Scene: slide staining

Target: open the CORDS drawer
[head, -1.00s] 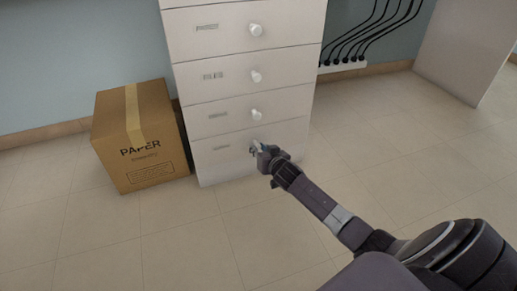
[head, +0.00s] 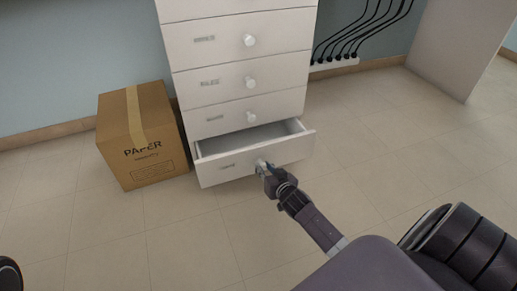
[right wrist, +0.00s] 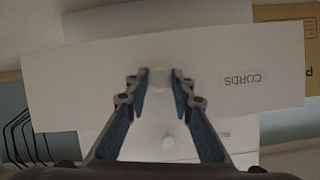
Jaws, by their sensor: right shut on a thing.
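The CORDS drawer (head: 252,163) is the lowest drawer of the white cabinet (head: 240,60) in the head view. It stands partly pulled out, and its empty-looking inside shows. In the right wrist view the drawer front (right wrist: 95,90) appears upside down with the label CORDS. My right gripper (head: 264,168) is at the middle of this front, shut on the round white knob. In the right wrist view the knob (right wrist: 160,78) sits between the fingertips of my right gripper (right wrist: 159,82). My left gripper is not in view.
A cardboard PAPER box (head: 142,136) stands on the floor left of the cabinet. Several black cords (head: 362,35) run to a white power strip (head: 335,64) on the right. The tiled floor (head: 160,235) in front is clear.

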